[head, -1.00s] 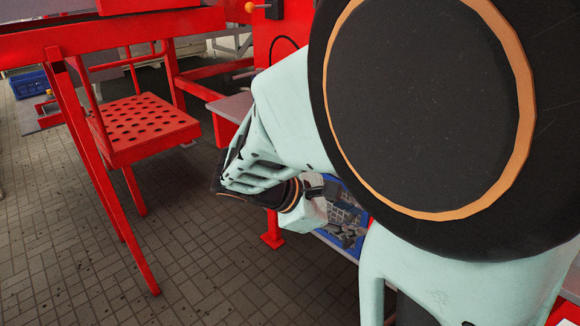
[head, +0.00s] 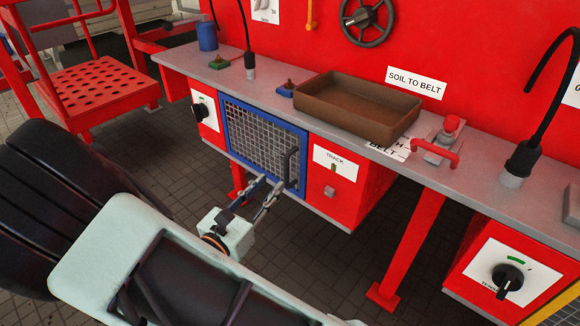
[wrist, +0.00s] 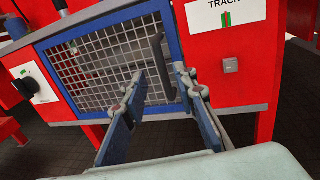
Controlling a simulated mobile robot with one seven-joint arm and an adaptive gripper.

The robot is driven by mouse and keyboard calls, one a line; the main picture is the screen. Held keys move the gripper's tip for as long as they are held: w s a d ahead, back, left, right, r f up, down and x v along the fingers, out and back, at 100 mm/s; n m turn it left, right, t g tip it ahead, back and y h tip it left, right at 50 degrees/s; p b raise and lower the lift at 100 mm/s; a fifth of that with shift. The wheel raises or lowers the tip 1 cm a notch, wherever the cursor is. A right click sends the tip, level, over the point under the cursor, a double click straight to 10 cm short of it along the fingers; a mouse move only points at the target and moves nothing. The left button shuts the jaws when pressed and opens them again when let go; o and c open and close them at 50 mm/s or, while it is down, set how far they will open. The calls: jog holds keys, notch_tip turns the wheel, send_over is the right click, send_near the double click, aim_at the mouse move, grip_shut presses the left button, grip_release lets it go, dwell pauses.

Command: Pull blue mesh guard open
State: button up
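The blue mesh guard (head: 265,138) is a grey wire mesh in a blue frame, set flat in the red front below the counter. It looks shut. It also fills the upper middle of the wrist view (wrist: 103,68). Its upright dark handle (head: 290,167) is on the right side of the guard; it shows in the wrist view too (wrist: 157,58). My gripper (head: 268,184) is open, just in front of the guard's lower right part. In the wrist view, the handle appears between the fingertips (wrist: 160,76), with no clear contact. I cannot tell the remaining depth gap.
A grey counter (head: 262,92) runs above the guard, with a brown tray (head: 357,105) on it. A dark knob (head: 198,110) is left of the guard and a TRACK label (head: 338,165) is right. A red leg (head: 408,245) stands farther right. Floor below is open.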

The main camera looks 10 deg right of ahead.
aim_at(286, 167)
jog(key=b+x, duration=0.1)
jog(key=x, duration=0.8)
jog(key=shift+w+d, duration=0.1)
jog(key=shift+c, duration=0.3)
grip_shut()
